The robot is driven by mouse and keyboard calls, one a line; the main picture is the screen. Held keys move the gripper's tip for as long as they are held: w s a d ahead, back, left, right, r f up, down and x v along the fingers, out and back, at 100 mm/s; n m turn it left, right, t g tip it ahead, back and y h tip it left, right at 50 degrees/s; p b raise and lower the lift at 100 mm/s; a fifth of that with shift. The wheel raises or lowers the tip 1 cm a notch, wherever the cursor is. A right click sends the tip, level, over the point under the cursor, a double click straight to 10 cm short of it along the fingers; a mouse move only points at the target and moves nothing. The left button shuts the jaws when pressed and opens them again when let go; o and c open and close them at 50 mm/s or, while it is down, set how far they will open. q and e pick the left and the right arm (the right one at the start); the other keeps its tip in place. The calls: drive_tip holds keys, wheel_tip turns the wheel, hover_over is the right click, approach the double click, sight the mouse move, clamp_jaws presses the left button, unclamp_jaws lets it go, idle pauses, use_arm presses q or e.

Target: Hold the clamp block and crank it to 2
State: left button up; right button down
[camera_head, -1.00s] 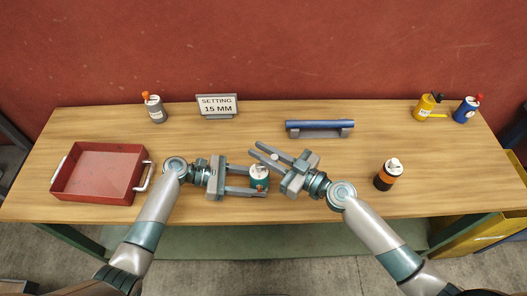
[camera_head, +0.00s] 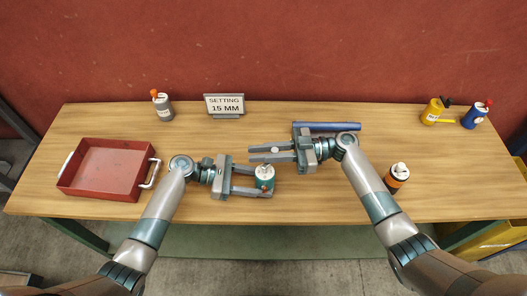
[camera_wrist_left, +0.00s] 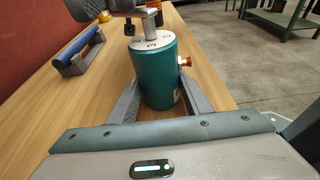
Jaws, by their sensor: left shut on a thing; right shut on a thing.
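The clamp block is a teal cylinder (camera_head: 265,184) standing near the table's front edge, with a pale marked dial on top and a copper-coloured screw at its side. In the left wrist view the clamp block (camera_wrist_left: 160,78) stands upright between my left fingers. My left gripper (camera_head: 258,180) is shut on it from the left. A grey metal post (camera_wrist_left: 150,27) rises from the dial. My right gripper (camera_head: 262,154) is above the block, its fingers pointing left and closed around a small pale knob, apparently the top of the crank.
A blue bar on a stand (camera_head: 340,127) lies behind my right gripper. An orange-black bottle (camera_head: 397,180) stands at the right, beside my right forearm.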

drive_tip(key=shift+s+a+f+n+g+h, duration=0.1)
drive_tip(key=shift+s+a+n+g+h, duration=0.2)
drive_tip(key=shift+n+g+h, duration=0.95)
drive_tip(key=shift+s+a+r+n+g+h, duration=0.1)
drive_tip(key=shift+s+a+n+g+h, duration=0.3)
drive_tip(key=shift+n+g, duration=1.5)
drive_tip(key=shift+s+a+f+n+g+h, duration=0.15)
drive_tip(key=shift+n+g+h, duration=0.7)
drive_tip(key=shift+g, duration=1.5)
drive_tip(key=shift+w+d, duration=0.1)
drive_tip(key=c, duration=1.7)
unclamp_jaws()
drive_tip(key=shift+o, duration=0.2)
drive_tip(key=shift+r, duration=0.35)
wheel_tip(320, 180, up, 10)
drive_tip(key=shift+f, duration=0.25)
drive_tip(key=shift+r, duration=0.1)
drive_tip(key=shift+r, duration=2.9)
